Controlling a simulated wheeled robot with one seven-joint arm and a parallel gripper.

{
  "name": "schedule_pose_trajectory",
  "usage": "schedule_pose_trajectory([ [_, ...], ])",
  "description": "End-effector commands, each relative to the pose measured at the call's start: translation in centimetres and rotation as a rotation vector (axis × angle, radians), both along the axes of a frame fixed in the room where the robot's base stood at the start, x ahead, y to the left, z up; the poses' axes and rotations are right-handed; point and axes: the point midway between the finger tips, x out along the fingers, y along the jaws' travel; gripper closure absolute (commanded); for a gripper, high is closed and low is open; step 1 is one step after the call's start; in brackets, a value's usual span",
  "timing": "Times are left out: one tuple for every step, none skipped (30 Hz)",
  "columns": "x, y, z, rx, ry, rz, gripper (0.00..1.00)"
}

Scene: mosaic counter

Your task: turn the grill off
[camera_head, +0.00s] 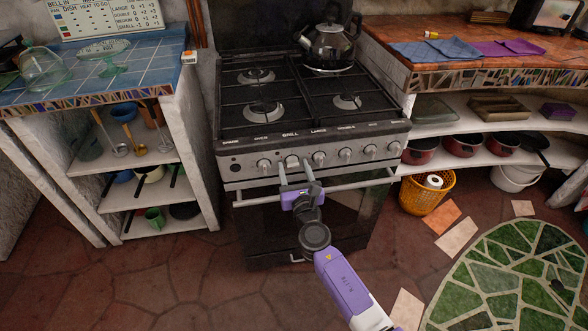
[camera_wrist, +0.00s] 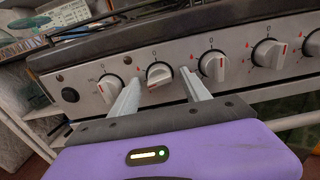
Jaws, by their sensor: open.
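The stove (camera_head: 300,143) has a row of white knobs on its front panel, with labels above it. The grill knob (camera_head: 291,161) sits under the word GRILL. In the wrist view the grill knob (camera_wrist: 159,74) shows a pale turned grip with a red mark low on its left. My gripper (camera_head: 294,164) is open in front of the panel, its fingers pointing at this knob. In the wrist view the gripper's fingertips (camera_wrist: 159,80) lie to either side of the knob, with gaps. I cannot tell how far the tips are from the panel.
Neighbouring knobs stand close on the left (camera_wrist: 110,88) and right (camera_wrist: 213,65). The oven handle (camera_head: 345,183) runs across below the knobs, under my gripper. A dark kettle (camera_head: 328,45) stands on the back right burner. A yellow basket (camera_head: 427,195) stands on the floor right of the stove.

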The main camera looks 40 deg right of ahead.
Motion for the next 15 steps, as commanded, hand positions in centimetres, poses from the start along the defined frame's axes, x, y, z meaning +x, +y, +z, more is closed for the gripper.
schedule_pose_trajectory([
  [0.0,0.0,0.0,0.0,0.0,0.0,0.45],
  [-0.01,0.01,0.0,0.0,0.0,0.0,0.45],
  [-0.02,0.01,0.0,0.0,0.0,0.0,0.45],
  [-0.02,0.01,0.0,0.0,0.0,0.0,0.45],
  [-0.02,0.01,0.01,0.0,0.0,0.0,0.51],
  [-0.02,0.01,0.01,0.0,0.0,0.0,0.59],
  [-0.02,0.01,0.01,0.0,0.0,0.0,0.65],
  [-0.02,0.02,0.01,0.0,0.0,0.0,0.71],
  [-0.03,0.01,0.01,0.0,0.0,0.0,0.78],
  [-0.03,0.01,0.01,0.0,0.0,0.0,0.84],
  [-0.03,0.01,0.01,0.0,0.0,0.0,0.9],
  [-0.03,0.01,0.01,0.0,0.0,0.0,0.98],
  [-0.04,0.0,0.0,0.0,0.0,0.0,1.0],
  [-0.04,0.0,0.01,0.0,0.0,0.0,1.0],
  [-0.04,0.01,0.01,0.001,-0.001,0.0,1.0],
])
